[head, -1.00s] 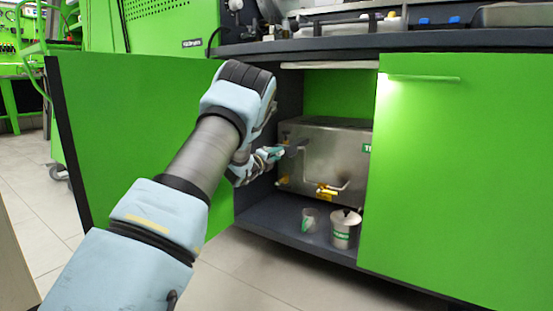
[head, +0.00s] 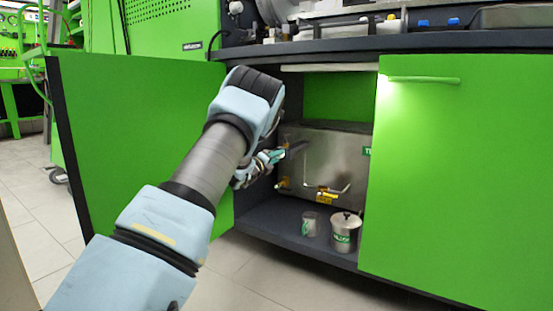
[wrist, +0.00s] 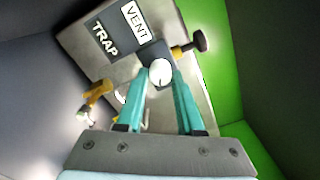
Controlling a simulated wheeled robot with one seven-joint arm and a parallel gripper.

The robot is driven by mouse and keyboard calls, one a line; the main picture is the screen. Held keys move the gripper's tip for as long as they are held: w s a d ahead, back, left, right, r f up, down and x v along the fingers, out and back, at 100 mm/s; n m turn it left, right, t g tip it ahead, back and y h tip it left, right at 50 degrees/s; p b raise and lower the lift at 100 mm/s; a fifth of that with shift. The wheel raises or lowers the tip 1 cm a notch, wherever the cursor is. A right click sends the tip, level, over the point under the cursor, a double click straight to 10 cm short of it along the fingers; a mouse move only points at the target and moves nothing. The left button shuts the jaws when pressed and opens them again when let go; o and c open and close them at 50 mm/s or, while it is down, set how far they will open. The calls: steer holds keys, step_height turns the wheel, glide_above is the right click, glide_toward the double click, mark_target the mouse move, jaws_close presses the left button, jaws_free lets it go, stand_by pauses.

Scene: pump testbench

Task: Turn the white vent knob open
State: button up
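The white round vent knob (wrist: 160,73) faces the wrist camera on a dark valve block (wrist: 153,53), beside the VENT label (wrist: 136,20) of a steel tank (head: 330,160). A thin dark line marks its face. My gripper (wrist: 162,77) has its two teal fingers on either side of the knob, with the tips level with it. The gap is small, and I cannot tell whether both fingers touch the knob. In the head view, my gripper (head: 278,154) reaches the tank's upper left; the knob itself cannot be made out there.
A black knob on a brass stem (wrist: 192,46) sticks out close by the right finger. A yellow valve (wrist: 97,92) lies to the left, near the TRAP label (wrist: 103,39). A glass (head: 310,224) and a lidded pot (head: 345,230) stand on the cabinet floor. The open green door (head: 140,140) flanks my arm.

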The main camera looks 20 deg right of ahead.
steer(key=o, duration=0.4)
steer(key=shift+p+v, duration=2.15)
steer(key=shift+v, duration=3.25)
